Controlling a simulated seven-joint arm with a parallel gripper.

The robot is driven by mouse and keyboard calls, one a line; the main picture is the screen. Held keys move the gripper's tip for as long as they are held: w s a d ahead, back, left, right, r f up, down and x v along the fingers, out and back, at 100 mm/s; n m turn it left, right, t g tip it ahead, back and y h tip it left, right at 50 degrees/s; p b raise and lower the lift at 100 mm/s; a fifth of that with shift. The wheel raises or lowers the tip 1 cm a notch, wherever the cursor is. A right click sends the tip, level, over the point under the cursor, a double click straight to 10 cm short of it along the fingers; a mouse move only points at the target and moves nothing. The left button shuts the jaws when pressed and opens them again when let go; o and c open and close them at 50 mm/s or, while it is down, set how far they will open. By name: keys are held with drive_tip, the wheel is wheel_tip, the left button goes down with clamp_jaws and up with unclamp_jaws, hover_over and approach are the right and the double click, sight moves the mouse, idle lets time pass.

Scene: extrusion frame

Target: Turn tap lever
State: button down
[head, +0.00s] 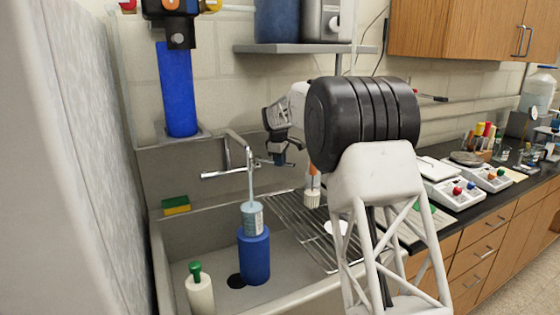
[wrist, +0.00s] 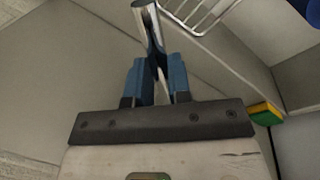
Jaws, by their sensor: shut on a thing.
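A chrome tap (head: 228,152) is mounted at the back wall of the sink (head: 200,223). One lever (head: 218,175) points out to the left. Another lever (head: 263,162) reaches right toward my gripper (head: 278,159). In the wrist view, my gripper (wrist: 156,66) has its blue fingers closed on a shiny chrome lever (wrist: 148,22), which extends beyond the fingertips. In the head view the fingers are small and partly hidden by my wrist, so the exact contact is hard to see there.
A green-topped bottle (head: 199,290) is at front left. A sponge (head: 176,205) lies on the left rim. A wire rack (head: 303,225) is right of the basin.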

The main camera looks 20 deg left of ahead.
drive_tip(key=shift+s, duration=0.25)
drive_tip(key=s+a+m+h, duration=0.1)
drive_tip(key=s+a+m, duration=0.2)
drive_tip(key=s+m, duration=0.3)
drive_tip(key=shift+a+m+g, duration=0.15)
drive_tip(key=shift+m+g, duration=0.15)
drive_tip(key=shift+m, duration=1)
drive_tip(key=shift+s+r, duration=0.1)
drive_tip(key=c, duration=1.1)
unclamp_jaws()
drive_tip(key=shift+o, duration=0.2)
wheel_tip(320, 180, up, 8)
drive_tip(key=s+a, duration=0.1)
drive_tip(key=shift+f, duration=0.2)
